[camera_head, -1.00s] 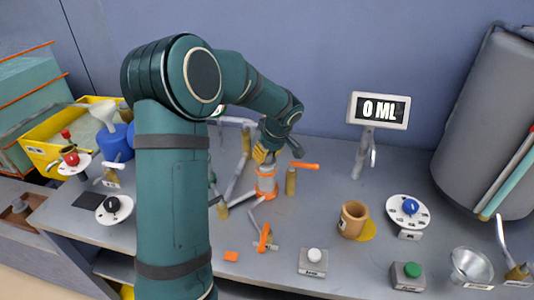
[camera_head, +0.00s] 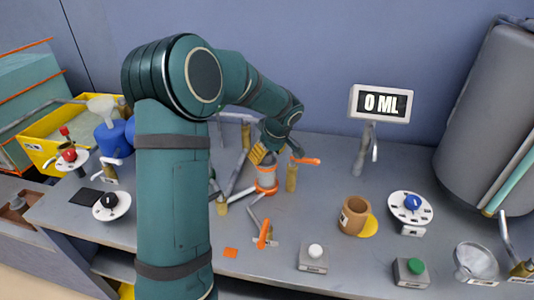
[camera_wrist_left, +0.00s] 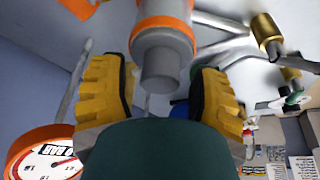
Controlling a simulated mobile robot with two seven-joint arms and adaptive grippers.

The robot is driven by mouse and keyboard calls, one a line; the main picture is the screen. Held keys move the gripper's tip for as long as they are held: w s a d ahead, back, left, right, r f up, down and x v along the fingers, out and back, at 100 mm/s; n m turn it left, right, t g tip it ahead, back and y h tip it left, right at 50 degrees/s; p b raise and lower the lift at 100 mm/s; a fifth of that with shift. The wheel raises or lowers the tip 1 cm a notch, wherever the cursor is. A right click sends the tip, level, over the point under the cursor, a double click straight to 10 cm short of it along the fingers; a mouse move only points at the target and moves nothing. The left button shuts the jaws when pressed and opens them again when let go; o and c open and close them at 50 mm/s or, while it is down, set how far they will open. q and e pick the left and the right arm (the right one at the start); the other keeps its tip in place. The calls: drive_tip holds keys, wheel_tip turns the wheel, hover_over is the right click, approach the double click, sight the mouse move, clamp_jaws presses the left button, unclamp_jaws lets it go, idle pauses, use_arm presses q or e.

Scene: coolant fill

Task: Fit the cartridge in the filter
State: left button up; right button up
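The filter (camera_head: 266,178), a grey upright body with orange bands, stands on the bench among grey pipes. In the left wrist view its orange-banded body (camera_wrist_left: 163,37) lies ahead, with a narrower grey cylindrical end (camera_wrist_left: 160,72) towards my gripper. That end may be the cartridge; I cannot tell where cartridge and housing divide. My left gripper (camera_head: 259,157) is at the top of the filter. In the wrist view its yellow fingers (camera_wrist_left: 160,88) are apart, one on each side of the grey end, with gaps on both sides. My right gripper is out of view.
Brass fittings and an orange-handled valve (camera_head: 305,160) stand close right of the filter. Another orange lever (camera_head: 263,234) is in front. A brown cup (camera_head: 353,216) and white-button box (camera_head: 313,258) are further right. A dial gauge (camera_wrist_left: 45,160) shows low left in the wrist view.

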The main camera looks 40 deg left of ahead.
use_arm(q)
drive_tip(key=shift+r, duration=0.15)
drive_tip(key=v, duration=1.1)
drive_tip(key=shift+d+r, duration=0.2)
drive_tip(key=shift+r, duration=0.2)
